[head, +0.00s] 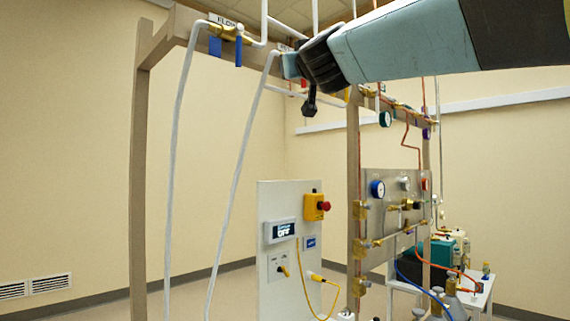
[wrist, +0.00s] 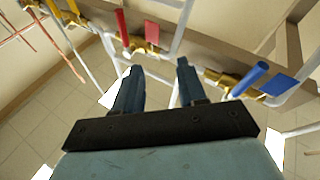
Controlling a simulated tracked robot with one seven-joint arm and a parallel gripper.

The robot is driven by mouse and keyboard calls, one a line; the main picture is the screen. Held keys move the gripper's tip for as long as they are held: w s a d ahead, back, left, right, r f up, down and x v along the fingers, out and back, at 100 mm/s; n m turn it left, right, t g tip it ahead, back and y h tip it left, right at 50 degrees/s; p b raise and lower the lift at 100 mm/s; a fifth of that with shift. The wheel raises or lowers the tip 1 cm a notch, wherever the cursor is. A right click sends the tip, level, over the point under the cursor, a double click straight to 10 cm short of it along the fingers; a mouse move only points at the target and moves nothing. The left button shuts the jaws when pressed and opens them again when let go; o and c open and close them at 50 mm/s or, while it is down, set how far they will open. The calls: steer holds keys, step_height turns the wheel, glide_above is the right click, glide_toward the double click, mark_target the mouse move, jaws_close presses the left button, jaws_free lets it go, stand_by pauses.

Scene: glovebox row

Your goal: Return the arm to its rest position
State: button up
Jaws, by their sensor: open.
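My gripper (wrist: 160,75) is open in the wrist view, its two blue fingers spread apart with nothing between them. Beyond the fingertips are a brass valve with a red handle (wrist: 123,28) and a brass valve with a blue handle (wrist: 250,78). In the head view my arm reaches in from the upper right, and its end is close to the overhead beam; the fingers are mostly hidden there. The blue-handled valve (head: 238,50) hangs at the beam, left of my arm's end. I cannot tell whether the fingers touch anything.
A tan frame post (head: 139,190) and white hoses (head: 236,180) hang at the left. A white panel (head: 290,275) carries a display and a red button. A gauge panel (head: 395,215) stands behind it. A white side table (head: 475,297) holds equipment at the right.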

steer(key=s+d+f+g+h, duration=0.1)
steer(key=s+d+f+g, duration=0.15)
steer(key=f, duration=0.75)
steer(key=s+d+f+m+g, duration=0.1)
steer(key=s+d+f+g, duration=0.2)
steer(key=f, duration=0.7)
steer(key=s+d+f+g+h, duration=0.1)
steer(key=d+f+g, duration=0.25)
steer(key=f, duration=0.65)
steer(key=s+d+f+m+g+h, duration=0.1)
steer(key=s+d+f+m+g, duration=0.1)
steer(key=s+d+f, duration=0.4)
steer(key=s+d+f+m+g+h, duration=0.2)
steer(key=s+d+f+g, duration=0.2)
steer(key=f, duration=1.1)
steer(key=s+d, duration=0.2)
steer(key=s, duration=0.2)
steer(key=shift+s+d+f+m+h, duration=0.15)
steer(key=shift+s+f+m+h, duration=0.05)
steer(key=shift+s+m+h, duration=0.1)
